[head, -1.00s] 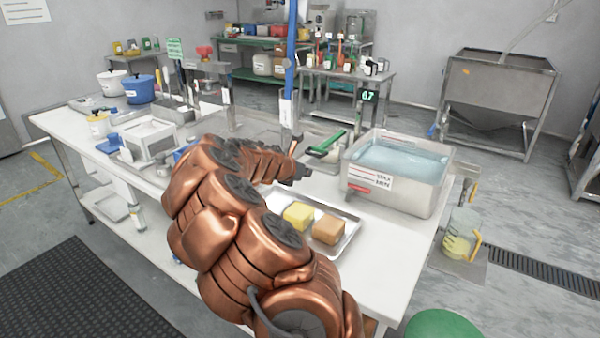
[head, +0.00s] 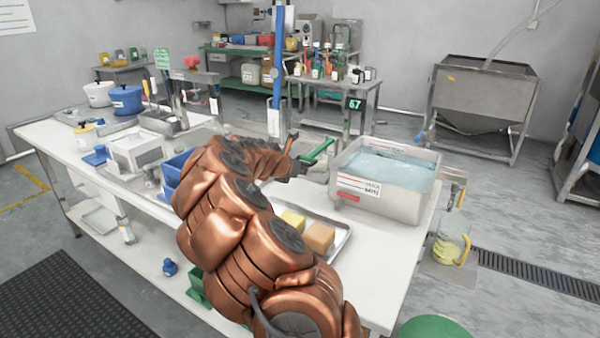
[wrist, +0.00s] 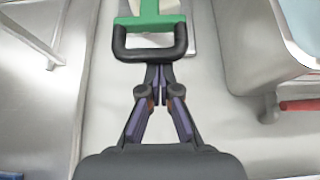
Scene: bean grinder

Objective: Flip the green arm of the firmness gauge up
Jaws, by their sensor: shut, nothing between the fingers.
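The green arm (head: 317,151) of the gauge lies low and slanted on the bench, left of the water tub in the head view. In the wrist view the green arm (wrist: 150,20) is at the top, with a black U-shaped handle (wrist: 150,54) at its near end. My gripper (wrist: 158,70) is shut and empty. Its fingertips are right at the near bar of the handle; I cannot tell if they touch it or reach under it. In the head view my gripper (head: 300,168) is beside the handle end, partly hidden by my arm.
A tub of water (head: 390,205) stands close on the right. A tray (head: 340,240) with a yellow and a brown block lies nearer. A blue upright (head: 278,60) rises behind my gripper, and a display (head: 353,103) reads 67. Metal bins and a white box (head: 135,152) stand on the left.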

